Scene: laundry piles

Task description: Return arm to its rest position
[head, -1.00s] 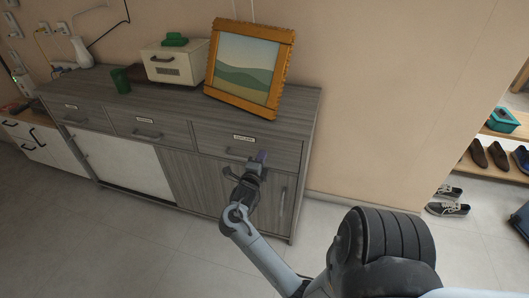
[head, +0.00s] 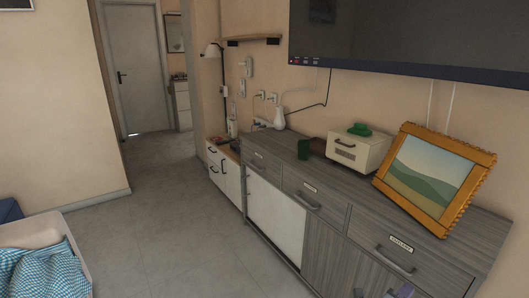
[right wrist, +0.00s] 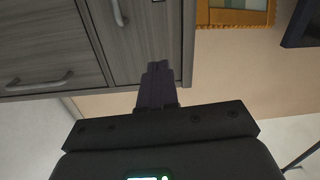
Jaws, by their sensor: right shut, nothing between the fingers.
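My right gripper (head: 403,291) shows only as a small purplish tip at the bottom edge of the head view, in front of the grey wood cabinet (head: 325,238). In the right wrist view its dark fingers (right wrist: 157,78) are together and empty. They point toward the cabinet front (right wrist: 50,45), with drawer handles to their left. I cannot tell the exact gap to the cabinet. The rest of my right arm is out of the head view. My left gripper is in neither view.
A basket with blue checked cloth (head: 42,270) is at lower left. Open floor (head: 160,225) lies between.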

